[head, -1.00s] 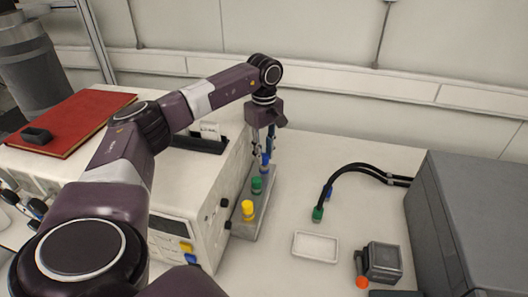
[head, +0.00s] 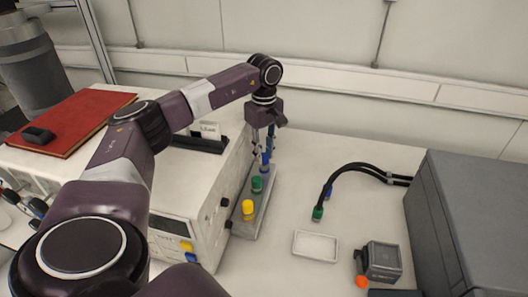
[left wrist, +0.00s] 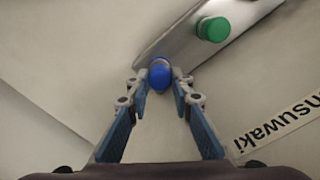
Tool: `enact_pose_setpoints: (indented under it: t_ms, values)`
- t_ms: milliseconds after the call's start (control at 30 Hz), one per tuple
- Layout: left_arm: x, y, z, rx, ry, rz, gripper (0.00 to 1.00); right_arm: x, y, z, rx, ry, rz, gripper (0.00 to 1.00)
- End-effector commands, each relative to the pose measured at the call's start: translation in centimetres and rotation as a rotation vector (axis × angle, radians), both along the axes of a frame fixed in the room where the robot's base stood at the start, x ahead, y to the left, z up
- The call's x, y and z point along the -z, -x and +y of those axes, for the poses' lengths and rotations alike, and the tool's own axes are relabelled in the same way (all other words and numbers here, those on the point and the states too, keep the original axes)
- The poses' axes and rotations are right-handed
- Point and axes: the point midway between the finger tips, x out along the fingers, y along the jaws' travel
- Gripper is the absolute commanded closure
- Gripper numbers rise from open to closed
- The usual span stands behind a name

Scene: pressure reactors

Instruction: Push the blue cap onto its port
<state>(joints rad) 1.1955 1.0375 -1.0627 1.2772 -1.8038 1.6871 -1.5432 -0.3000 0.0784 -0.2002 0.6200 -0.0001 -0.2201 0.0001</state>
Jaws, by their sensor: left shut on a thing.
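The blue cap (head: 265,158) is at the far end of a grey metal block (head: 267,187). In the left wrist view the blue cap (left wrist: 160,73) is between my fingertips, over the end of the block (left wrist: 178,38). My left gripper (head: 264,149) points down and is shut on the cap; it also shows in the left wrist view (left wrist: 160,84). The port under the cap is hidden, and I cannot tell whether the cap touches it or how deep it sits. My right gripper is not in view.
A green cap (head: 257,184) and a yellow cap (head: 248,210) stand on the same block. A white instrument (head: 190,215) stands close on the left. Black hoses (head: 345,172), a white tray (head: 315,245) and a grey box (head: 475,225) are to the right.

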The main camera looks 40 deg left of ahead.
Motion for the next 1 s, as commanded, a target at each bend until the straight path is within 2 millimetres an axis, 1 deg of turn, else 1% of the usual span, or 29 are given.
enact_pose_setpoints:
  t_ms: [367,1000]
  values:
    - [0.6,0.0,0.0,0.0,0.0,0.001,0.93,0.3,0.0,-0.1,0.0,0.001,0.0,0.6]
    - [2.5,0.2,-0.4,0.002,0.004,0.011,0.93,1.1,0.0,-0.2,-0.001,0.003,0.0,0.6]
